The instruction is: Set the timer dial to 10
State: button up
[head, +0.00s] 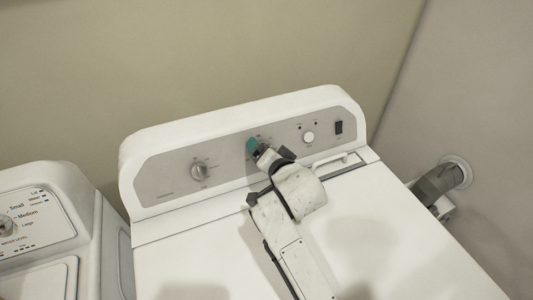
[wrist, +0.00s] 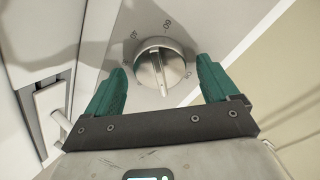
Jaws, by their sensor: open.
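The timer dial (wrist: 160,62) is a round silver knob with a raised grip bar on a grey panel in the wrist view. Its bar runs nearly up and down in that picture. My gripper (wrist: 159,70) is open, with one teal finger on each side of the dial; gaps show between the fingers and the knob. In the head view my gripper (head: 252,146) is at the middle of the dryer's control panel (head: 230,158) and hides the dial there.
The white dryer top (head: 190,260) lies below. A washer (head: 40,225) stands at left, and a vent pipe (head: 440,182) is at right.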

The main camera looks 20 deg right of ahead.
jog(key=p+v, duration=0.5)
jog(key=v, duration=0.5)
jog(key=shift+s, duration=0.4)
jog(key=shift+r, duration=0.1)
